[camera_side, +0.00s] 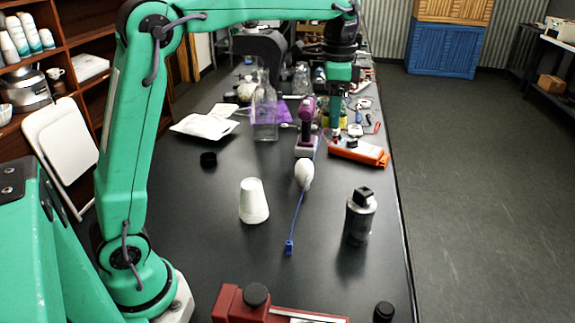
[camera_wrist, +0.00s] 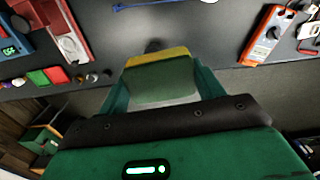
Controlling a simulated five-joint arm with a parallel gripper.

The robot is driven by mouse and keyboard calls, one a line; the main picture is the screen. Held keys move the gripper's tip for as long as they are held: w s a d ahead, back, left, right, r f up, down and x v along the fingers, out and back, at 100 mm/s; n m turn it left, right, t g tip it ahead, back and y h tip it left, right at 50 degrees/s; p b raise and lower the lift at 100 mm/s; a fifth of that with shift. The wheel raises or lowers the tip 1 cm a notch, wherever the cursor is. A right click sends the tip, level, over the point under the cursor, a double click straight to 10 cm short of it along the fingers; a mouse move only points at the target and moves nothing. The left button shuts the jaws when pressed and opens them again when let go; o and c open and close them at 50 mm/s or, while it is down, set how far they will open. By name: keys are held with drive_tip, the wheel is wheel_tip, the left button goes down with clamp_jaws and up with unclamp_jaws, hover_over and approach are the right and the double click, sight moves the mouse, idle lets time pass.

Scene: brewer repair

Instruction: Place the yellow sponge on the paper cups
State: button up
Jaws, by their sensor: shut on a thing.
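The paper cups (camera_side: 253,203) stand upside down as a white stack on the dark table, left of centre in the side view. My gripper (camera_side: 336,120) is farther back and to the right, apart from the cups. It is shut on the yellow sponge, which has a yellow layer (camera_wrist: 158,53) and a green face and shows between the fingers (camera_wrist: 160,76) in the wrist view. In the side view the sponge is small and partly hidden by the gripper. The cups are not clearly visible in the wrist view.
An orange meter (camera_side: 358,152) lies near the gripper. A purple drill (camera_side: 307,112), a clear bottle (camera_side: 265,112) and a white bulb-shaped object (camera_side: 303,173) stand behind the cups. A dark canister (camera_side: 359,217) is to their right. The table around the cups is mostly clear.

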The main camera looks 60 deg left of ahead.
drive_tip(key=s+a+f, duration=0.1)
drive_tip(key=s+f, duration=0.1)
drive_tip(key=s, duration=0.5)
drive_tip(key=s+a+f, duration=0.2)
drive_tip(key=s, duration=0.6)
hover_over(251, 184)
drive_tip(key=shift+m, duration=0.4)
wheel_tip(251, 184, down, 12)
drive_tip(key=shift+r, duration=0.2)
drive_tip(key=shift+f, duration=0.1)
drive_tip(key=shift+f, duration=1.9)
drive_tip(key=shift+f, duration=0.15)
